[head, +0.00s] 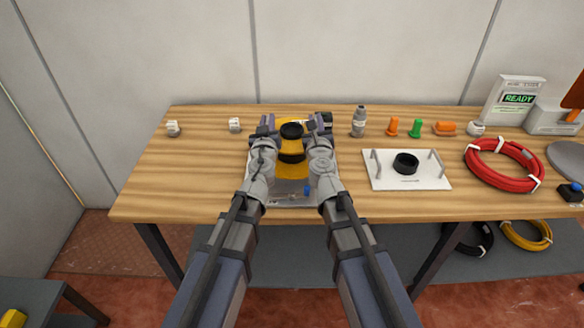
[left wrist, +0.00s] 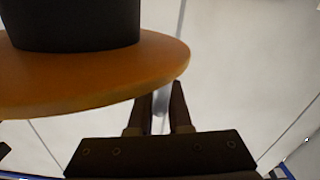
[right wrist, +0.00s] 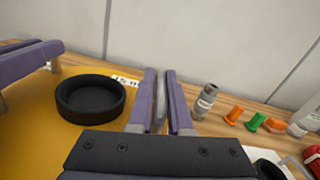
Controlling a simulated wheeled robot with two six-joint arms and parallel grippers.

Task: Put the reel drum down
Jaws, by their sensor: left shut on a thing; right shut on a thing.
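The reel drum (head: 289,168) is yellow with a black hub (head: 291,130) and sits between my two grippers at the middle of the table. My left gripper (head: 266,127) is shut on its left side, and my right gripper (head: 319,124) is shut on its right side. In the right wrist view the drum's yellow flange (right wrist: 45,130) and black ring (right wrist: 90,97) lie beside my fingers (right wrist: 160,98). The left wrist view shows an orange flange (left wrist: 90,75) close above my fingers (left wrist: 160,110). Whether the drum touches the surface below is hidden.
A grey tray (head: 275,201) with a blue part (head: 307,190) lies under and in front of the drum. Right are a white plate (head: 435,180) with a black ring (head: 405,163), a grey bottle (head: 359,121) and a red cable coil (head: 503,185). The table's left is mostly clear.

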